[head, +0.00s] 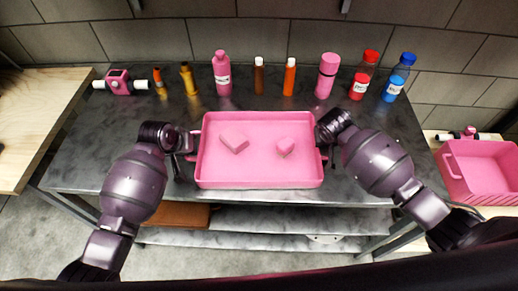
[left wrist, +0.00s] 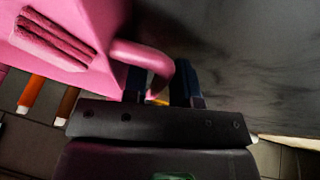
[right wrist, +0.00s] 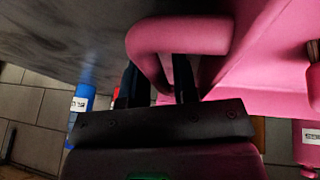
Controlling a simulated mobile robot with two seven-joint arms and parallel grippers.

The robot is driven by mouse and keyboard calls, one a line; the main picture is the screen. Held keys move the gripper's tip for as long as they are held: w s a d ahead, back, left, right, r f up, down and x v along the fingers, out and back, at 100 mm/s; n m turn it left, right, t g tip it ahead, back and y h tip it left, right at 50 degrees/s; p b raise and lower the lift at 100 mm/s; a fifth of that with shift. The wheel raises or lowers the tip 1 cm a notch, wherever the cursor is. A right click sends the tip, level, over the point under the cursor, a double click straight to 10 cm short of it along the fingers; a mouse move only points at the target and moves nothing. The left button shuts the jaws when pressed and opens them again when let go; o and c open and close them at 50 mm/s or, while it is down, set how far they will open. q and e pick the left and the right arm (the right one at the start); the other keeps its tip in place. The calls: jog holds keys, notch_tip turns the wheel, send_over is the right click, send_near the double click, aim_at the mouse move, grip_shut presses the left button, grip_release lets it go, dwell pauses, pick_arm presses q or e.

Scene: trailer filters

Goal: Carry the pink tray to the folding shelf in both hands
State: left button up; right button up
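The pink tray (head: 258,179) is at the front middle of the dark worktable. It looks level; I cannot tell whether it touches the top. Two pink pieces lie in it, a block (head: 234,142) and a smaller one (head: 286,147). My left gripper (head: 188,145) is at the tray's left handle (left wrist: 145,54), with its fingers (left wrist: 160,85) closed on either side of the bar. My right gripper (head: 325,145) is at the right handle (right wrist: 180,36), its fingers (right wrist: 160,85) likewise closed about the bar. I cannot tell which surface is the folding shelf.
Several bottles, including a pink bottle (head: 222,75) and a blue-capped bottle (head: 398,78), line the worktable's (head: 90,150) back. A pink-and-white fitting (head: 119,83) stands back left. A wooden surface (head: 35,105) is at left; a pink bin (head: 485,175) is at right.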

pick_arm(q)
grip_shut()
pick_arm(e)
grip_shut()
pick_arm(q)
jog(key=shift+r, duration=0.1)
pick_arm(e)
jog(key=shift+r, duration=0.1)
